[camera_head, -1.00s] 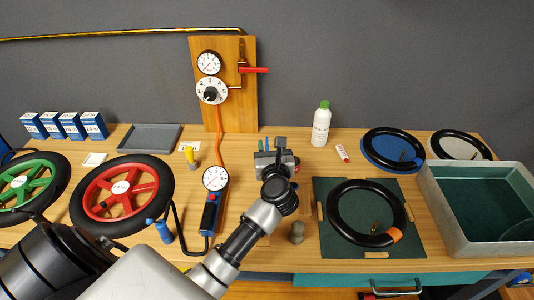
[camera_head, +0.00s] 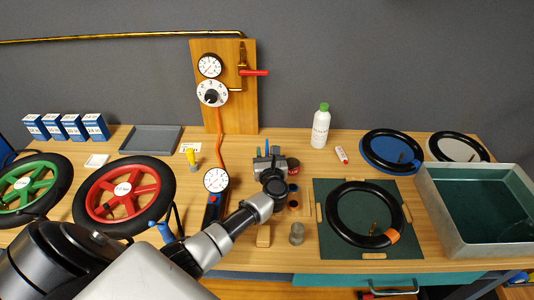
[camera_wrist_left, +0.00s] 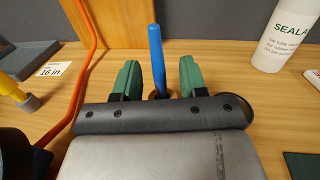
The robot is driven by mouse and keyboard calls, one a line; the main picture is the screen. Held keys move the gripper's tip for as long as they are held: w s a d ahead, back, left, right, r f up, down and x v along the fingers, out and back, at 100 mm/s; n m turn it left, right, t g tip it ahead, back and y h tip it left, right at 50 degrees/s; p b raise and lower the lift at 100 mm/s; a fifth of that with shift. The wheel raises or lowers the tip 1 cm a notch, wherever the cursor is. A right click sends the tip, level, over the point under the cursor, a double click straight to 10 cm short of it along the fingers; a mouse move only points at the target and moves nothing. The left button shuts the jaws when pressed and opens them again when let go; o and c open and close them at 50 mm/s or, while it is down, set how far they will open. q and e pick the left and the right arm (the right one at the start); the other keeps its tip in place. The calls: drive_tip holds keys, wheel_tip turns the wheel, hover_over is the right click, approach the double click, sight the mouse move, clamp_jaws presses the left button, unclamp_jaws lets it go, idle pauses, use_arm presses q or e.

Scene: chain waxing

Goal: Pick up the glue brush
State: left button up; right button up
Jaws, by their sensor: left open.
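A slim blue upright handle, apparently the glue brush (camera_wrist_left: 156,58), stands between the two green fingers of my left gripper (camera_wrist_left: 158,80) in the left wrist view. Gaps show on both sides of it, so the gripper is open around it, not closed on it. Its lower end is hidden behind the gripper body. In the head view the blue tip (camera_head: 267,146) shows just behind my left gripper (camera_head: 268,158), which is low over the bench's middle. My right gripper is not in view.
A white sealant bottle (camera_head: 320,128) is farther right. A dial gauge (camera_head: 216,180) and orange hose (camera_head: 220,145) are to the left. A green mat (camera_head: 330,245) with a black tire lies front right.

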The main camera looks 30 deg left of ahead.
sight(267, 143)
use_arm(q)
drive_tip(key=shift+w+a, duration=0.25)
drive_tip(key=shift+w, duration=0.05)
drive_tip(key=shift+c, duration=0.2)
clamp_jaws()
drive_tip(key=shift+r, duration=0.1)
drive_tip(key=shift+r, duration=0.6)
wheel_tip(267, 143, up, 3)
drive_tip(key=shift+f+b, duration=0.1)
drive_tip(key=shift+b, duration=0.2)
drive_tip(key=d+r+b, duration=0.3)
drive_tip(key=d+r, duration=0.4)
drive_tip(key=d, duration=0.4)
drive_tip(key=shift+d, duration=0.35)
